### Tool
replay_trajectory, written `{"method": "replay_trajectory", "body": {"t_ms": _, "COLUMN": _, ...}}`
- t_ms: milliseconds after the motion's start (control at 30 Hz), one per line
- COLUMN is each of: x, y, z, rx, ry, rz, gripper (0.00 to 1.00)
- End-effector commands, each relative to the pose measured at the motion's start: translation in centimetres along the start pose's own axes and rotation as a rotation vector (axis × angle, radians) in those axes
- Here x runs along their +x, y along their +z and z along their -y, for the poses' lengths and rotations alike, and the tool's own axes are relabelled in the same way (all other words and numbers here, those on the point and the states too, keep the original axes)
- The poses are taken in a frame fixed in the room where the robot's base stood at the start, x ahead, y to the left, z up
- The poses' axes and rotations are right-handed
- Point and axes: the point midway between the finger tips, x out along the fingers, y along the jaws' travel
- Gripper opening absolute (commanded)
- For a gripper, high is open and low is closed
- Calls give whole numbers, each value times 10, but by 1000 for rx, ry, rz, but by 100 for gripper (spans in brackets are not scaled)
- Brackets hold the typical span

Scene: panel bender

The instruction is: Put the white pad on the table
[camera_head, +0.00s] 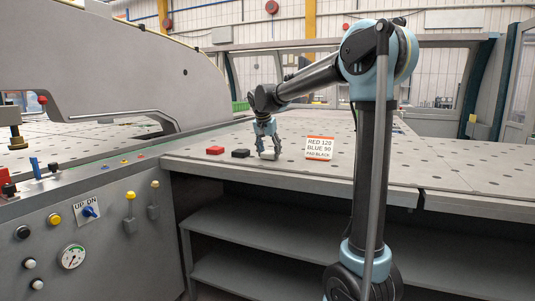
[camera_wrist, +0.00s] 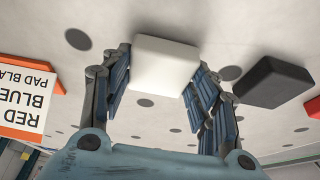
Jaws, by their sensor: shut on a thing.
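The white pad (camera_head: 269,156) is between the fingers of my gripper (camera_head: 267,148), at the front part of the perforated grey table (camera_head: 350,172). In the wrist view the white pad (camera_wrist: 166,64) is a rounded block with blue-grey fingers on both sides; my gripper (camera_wrist: 160,78) is shut on it. The pad is at or very near the table surface; I cannot tell whether it touches. Its lower side is hidden.
A black pad (camera_head: 240,153) and a red pad (camera_head: 215,150) lie left of my gripper. The control panel (camera_head: 90,240) with knobs and a gauge is at the left. The table's right side is clear.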

Motion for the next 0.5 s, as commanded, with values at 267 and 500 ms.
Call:
{"method": "replay_trajectory", "body": {"t_ms": 267, "x": 3, "y": 1, "z": 0, "rx": 0, "ry": 0, "rz": 0, "gripper": 28}}
{"method": "replay_trajectory", "body": {"t_ms": 500, "x": 4, "y": 1, "z": 0, "rx": 0, "ry": 0, "rz": 0, "gripper": 75}}
